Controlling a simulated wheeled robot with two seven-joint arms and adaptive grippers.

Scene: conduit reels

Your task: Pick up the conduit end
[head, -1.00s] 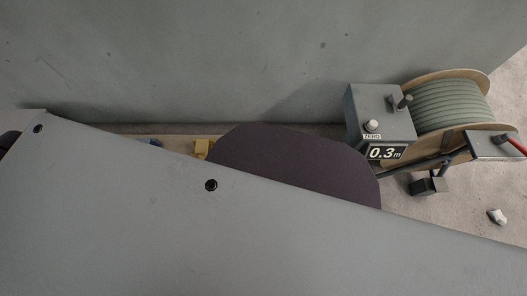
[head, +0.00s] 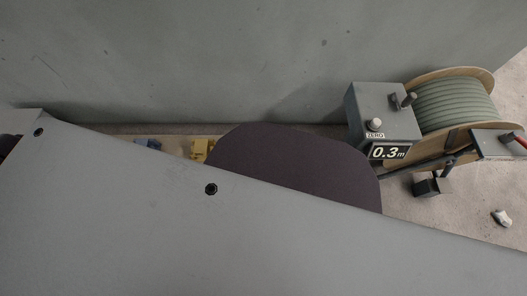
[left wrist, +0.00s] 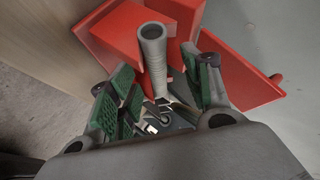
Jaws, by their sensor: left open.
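The conduit end (left wrist: 153,45) is a grey ribbed tube with an open mouth, in the left wrist view. It stands in front of a red angular part (left wrist: 115,32). My left gripper (left wrist: 164,70) is open, with its green-padded fingers on either side of the tube. I cannot tell whether either pad touches it. The conduit's lower part is hidden among the fingers. In the head view, green-grey conduit is wound on a reel (head: 455,105) at the right. My left gripper does not show there, and my right gripper is in neither view.
A grey meter box (head: 385,118) with a ZERO knob and a display reading 0.3 m stands beside the reel. A grey wall (head: 230,60) runs behind. Yellow (head: 200,149) and blue (head: 151,143) items lie near it. A large grey panel hides the foreground.

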